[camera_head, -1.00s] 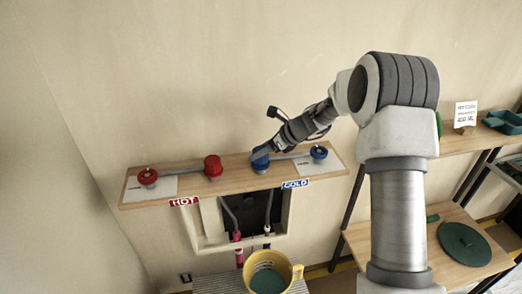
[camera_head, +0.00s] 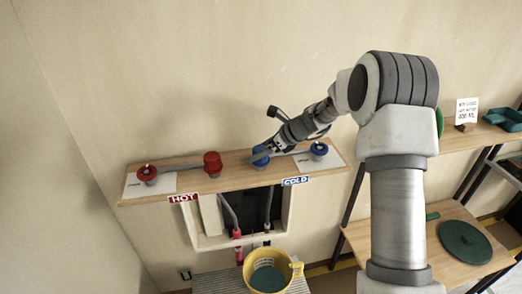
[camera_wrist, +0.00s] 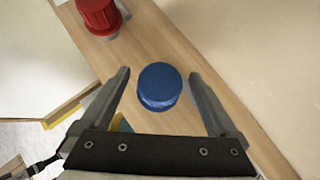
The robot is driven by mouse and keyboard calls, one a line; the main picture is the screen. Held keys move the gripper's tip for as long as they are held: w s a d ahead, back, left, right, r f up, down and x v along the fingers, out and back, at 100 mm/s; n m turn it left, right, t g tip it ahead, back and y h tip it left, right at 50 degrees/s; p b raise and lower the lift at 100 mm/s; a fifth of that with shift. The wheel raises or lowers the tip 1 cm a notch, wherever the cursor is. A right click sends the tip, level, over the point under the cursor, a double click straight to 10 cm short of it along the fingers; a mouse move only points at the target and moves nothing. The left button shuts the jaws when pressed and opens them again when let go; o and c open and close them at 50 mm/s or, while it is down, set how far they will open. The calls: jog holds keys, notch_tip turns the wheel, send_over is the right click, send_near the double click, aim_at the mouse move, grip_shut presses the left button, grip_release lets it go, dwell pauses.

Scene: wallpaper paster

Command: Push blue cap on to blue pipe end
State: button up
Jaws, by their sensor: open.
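The blue cap (camera_wrist: 159,86) stands on the wooden shelf, between the fingers of my open gripper (camera_wrist: 158,74) in the wrist view. It shows a gap to each finger. In the head view my gripper (camera_head: 266,150) is at the blue cap (camera_head: 260,157) and partly covers it. A second blue fitting (camera_head: 319,149) sits to the right on the same shelf, on a white sheet above the COLD label. A grey bar runs between the two blue parts. I cannot tell which blue part is the pipe end.
The shelf (camera_head: 232,182) also holds a red cap (camera_head: 212,163) and a red fitting (camera_head: 147,172) on the left. Below it is a wall opening (camera_head: 248,215) with pipes, and a yellow bucket (camera_head: 280,280). A side table with a green lid (camera_head: 465,242) stands right.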

jog(key=b+v, duration=0.1)
jog(key=v, duration=1.6)
jog(key=shift+r, duration=0.15)
jog(key=shift+d, duration=0.15)
jog(key=s+d+r+n+h, duration=0.1)
jog(key=s+n+h, duration=0.3)
jog(key=s+n, duration=0.8)
jog(key=s+d+r+n+t+h, duration=0.1)
jog(key=s+r+n+h, duration=0.2)
jog(key=s+n, duration=0.9)
jog(key=s, duration=0.9)
jog(key=shift+h, duration=0.4)
